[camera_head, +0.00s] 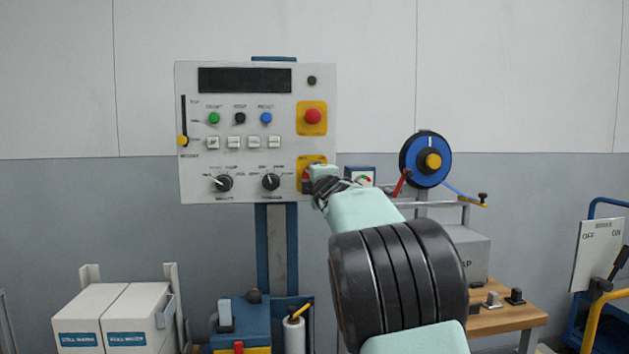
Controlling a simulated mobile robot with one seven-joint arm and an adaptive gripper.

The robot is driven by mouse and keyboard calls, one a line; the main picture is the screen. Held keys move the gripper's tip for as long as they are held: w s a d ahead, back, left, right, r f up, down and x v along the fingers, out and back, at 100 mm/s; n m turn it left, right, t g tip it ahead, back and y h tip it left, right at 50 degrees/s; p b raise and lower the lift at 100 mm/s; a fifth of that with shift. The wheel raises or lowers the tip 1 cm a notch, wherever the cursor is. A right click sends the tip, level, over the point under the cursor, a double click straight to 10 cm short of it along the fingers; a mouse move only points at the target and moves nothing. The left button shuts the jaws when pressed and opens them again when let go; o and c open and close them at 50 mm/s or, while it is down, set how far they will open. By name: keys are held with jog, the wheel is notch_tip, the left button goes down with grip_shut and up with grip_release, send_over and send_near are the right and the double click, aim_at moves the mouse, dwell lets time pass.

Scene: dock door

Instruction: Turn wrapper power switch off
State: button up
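The wrapper control panel (256,160) is a pale upright board on a dark blue post. Near its lower right corner is a yellow plate (302,161) with a partly visible red part on it; this looks like the power switch, but its position is hidden. My gripper (317,180) is at this plate, seen from behind, and covers most of it. I cannot tell whether the fingers touch the switch or are open or shut. The panel's display (245,80) is dark.
Close above is a red emergency button (313,117) on a yellow plate. Two black knobs (270,182) sit left of my gripper. A small gauge box (361,176) and a blue reel (425,160) stand to the right. An OFF/ON lever board (598,255) is at far right.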

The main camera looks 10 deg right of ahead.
dwell(0.3)
jog(key=o, duration=1.2)
jog(key=s, duration=1.2)
